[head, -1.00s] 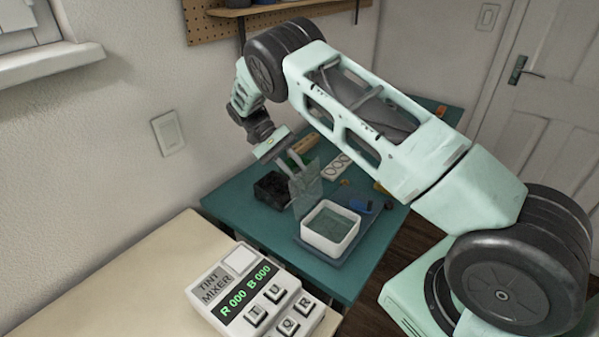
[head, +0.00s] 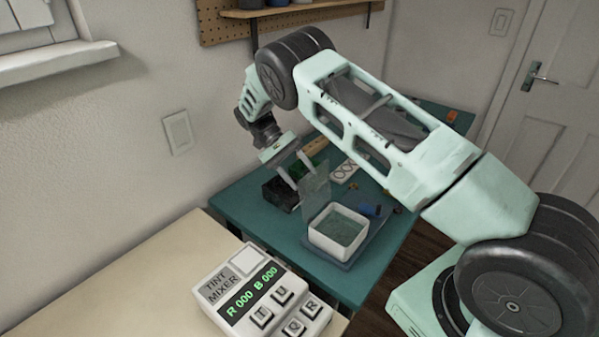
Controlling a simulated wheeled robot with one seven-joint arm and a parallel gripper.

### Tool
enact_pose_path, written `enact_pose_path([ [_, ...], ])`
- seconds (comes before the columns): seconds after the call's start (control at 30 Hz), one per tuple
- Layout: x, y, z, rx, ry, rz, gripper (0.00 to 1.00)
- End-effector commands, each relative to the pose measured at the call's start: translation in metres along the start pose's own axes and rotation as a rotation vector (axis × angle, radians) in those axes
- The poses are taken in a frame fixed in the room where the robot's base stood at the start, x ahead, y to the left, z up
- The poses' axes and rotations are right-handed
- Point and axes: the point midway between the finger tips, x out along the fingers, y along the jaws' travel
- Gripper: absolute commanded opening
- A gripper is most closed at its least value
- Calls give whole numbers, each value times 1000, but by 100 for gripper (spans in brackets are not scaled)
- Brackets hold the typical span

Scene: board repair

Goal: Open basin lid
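The white square basin (head: 325,246) holds greenish liquid and stands on a dark blue-grey mat on the teal table. Its clear lid (head: 317,190) stands raised, nearly upright, at the basin's far left edge, so the top of the basin is open. My gripper (head: 302,178) is above and behind the lid, pointing down. Its two pale fingers are apart, with nothing visible between them. The lid's upper edge is close to the fingertips; I cannot tell whether they touch.
A black box (head: 280,192) sits left of the lid, close to my gripper. A white strip with round holes (head: 344,171) and a blue item (head: 370,210) lie behind the basin. The tint mixer (head: 262,296) stands on the cream counter in front.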

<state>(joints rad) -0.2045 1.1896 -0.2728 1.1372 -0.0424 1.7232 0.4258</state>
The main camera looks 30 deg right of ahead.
Motion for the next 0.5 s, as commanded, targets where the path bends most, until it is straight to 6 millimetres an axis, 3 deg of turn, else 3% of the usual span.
enact_pose_path([
  [0.33,3,0,-3,2,-6,2,45],
  [0.5,-14,-1,-4,2,-1,0,45],
])
